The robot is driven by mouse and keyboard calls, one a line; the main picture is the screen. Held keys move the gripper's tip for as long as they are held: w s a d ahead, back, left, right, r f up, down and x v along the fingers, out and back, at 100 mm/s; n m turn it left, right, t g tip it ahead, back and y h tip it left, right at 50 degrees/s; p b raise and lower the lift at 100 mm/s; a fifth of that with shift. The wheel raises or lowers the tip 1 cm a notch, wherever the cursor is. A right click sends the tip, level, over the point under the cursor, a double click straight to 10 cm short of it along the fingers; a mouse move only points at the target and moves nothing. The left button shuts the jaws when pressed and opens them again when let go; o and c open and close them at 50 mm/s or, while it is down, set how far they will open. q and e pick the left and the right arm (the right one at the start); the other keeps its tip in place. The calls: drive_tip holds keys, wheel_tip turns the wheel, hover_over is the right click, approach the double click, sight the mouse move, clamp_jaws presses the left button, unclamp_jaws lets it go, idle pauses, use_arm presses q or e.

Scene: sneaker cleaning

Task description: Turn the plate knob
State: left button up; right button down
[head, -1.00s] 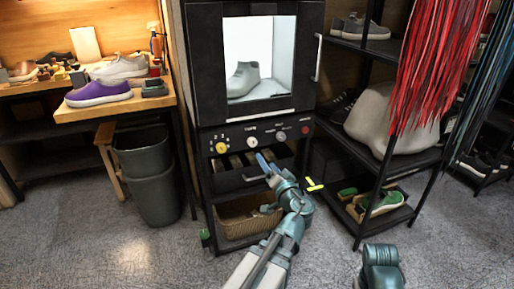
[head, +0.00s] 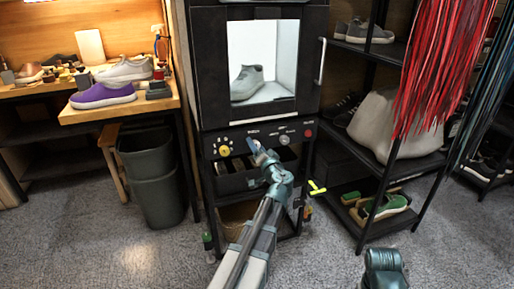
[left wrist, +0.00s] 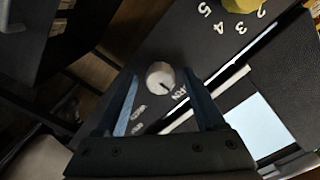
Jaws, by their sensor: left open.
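A white round knob (left wrist: 159,78) with a dark pointer mark sits on the black control panel (left wrist: 128,52). In the left wrist view it lies between the two fingers of my open left gripper (left wrist: 160,85), apart from both as far as I can see. White lettering is beside the knob, too small to read surely. In the head view my left gripper (head: 257,149) is at the panel below the cabinet window and hides the white knob. A yellow knob (head: 224,151) is to its left, with numbers around it. A grey knob (head: 284,140) is to its right.
A red button (head: 308,133) is at the panel's right end. A lit cabinet (head: 207,70) above holds a grey shoe (head: 248,82). A shoe rack (head: 367,238) stands right, a bin (head: 152,185) left. Part of my right arm shows at bottom right.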

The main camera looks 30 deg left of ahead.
use_arm(q)
clamp_jaws()
idle(0.3)
drive_tip(key=shift+m, duration=4.4)
unclamp_jaws()
